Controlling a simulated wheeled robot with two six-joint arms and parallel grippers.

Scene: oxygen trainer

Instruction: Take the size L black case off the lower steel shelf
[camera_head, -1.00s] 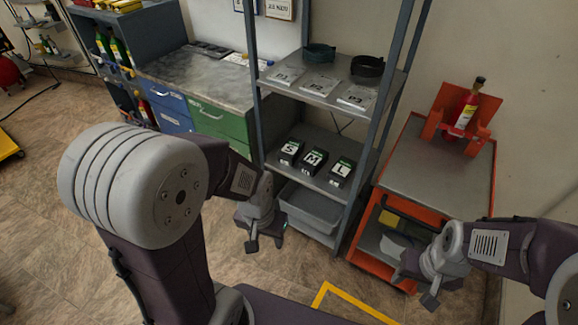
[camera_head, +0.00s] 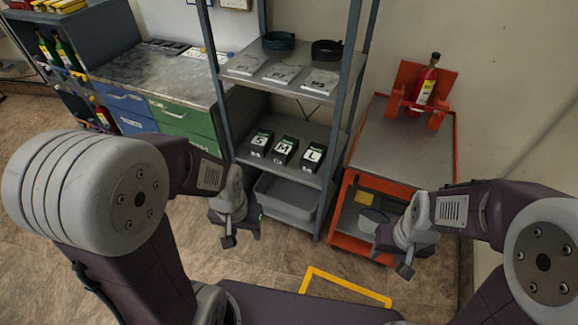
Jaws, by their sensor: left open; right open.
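The size L black case (camera_head: 313,155) stands on the lower steel shelf (camera_head: 290,173), at the right end of a row of three. It has a white label with a black L and a green strip on top. The M case (camera_head: 285,150) and the S case (camera_head: 261,143) stand to its left. My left gripper (camera_head: 238,238) is open and empty, in front of and below the shelf, left of the L case. My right gripper (camera_head: 395,262) is open and empty, in front of the orange cart, right of and below the L case.
A grey bin (camera_head: 287,203) sits under the lower shelf. The upper shelf (camera_head: 290,88) holds white packs and two dark rings. An orange cart (camera_head: 402,150) with a red cylinder (camera_head: 426,84) stands close on the right. A yellow floor outline (camera_head: 345,285) lies in front.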

